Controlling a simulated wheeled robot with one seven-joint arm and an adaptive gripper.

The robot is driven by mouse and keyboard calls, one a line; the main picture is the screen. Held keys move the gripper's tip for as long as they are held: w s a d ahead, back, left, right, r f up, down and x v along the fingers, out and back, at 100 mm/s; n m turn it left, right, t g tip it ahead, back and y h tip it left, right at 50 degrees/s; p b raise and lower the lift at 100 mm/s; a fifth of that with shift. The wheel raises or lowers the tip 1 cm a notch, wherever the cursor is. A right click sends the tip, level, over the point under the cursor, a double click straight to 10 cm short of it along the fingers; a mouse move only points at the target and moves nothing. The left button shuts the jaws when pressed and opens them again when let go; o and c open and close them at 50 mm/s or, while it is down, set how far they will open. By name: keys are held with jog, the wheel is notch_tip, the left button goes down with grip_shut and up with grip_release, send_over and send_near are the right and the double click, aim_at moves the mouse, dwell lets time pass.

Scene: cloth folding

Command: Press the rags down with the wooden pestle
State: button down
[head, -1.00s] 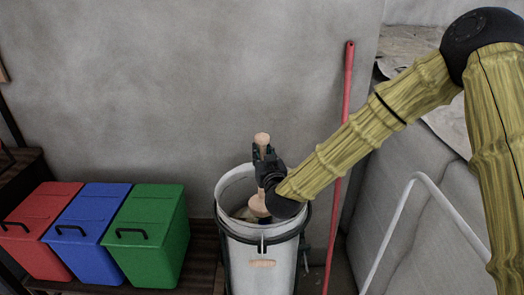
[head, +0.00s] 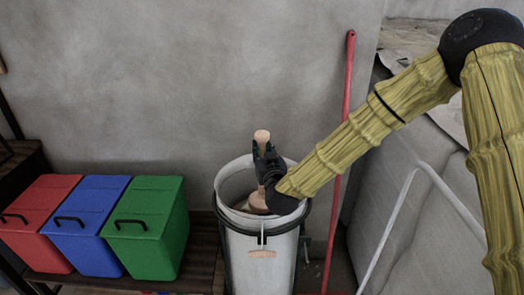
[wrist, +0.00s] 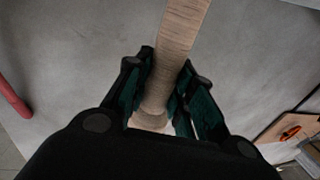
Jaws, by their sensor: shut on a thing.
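The wooden pestle (head: 261,137) stands upright in my gripper (head: 266,160), which is shut on its handle. The wrist view also shows the pestle (wrist: 177,55) between the two fingers of my gripper (wrist: 165,95). Its wide lower end is inside the white bucket (head: 262,250), below the rim. The rags (head: 236,201) show only as a small patch inside the bucket; the pestle, my gripper and the bucket wall hide most of them. I cannot tell whether the pestle touches them.
Red (head: 36,225), blue (head: 85,225) and green (head: 147,228) lidded bins stand on a dark shelf left of the bucket. A red pole (head: 348,90) leans on the grey wall behind. A white curved tube (head: 395,230) stands at the right.

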jog(key=shift+f+b, duration=3)
jog(key=shift+f, duration=2)
jog(key=shift+r, duration=0.1)
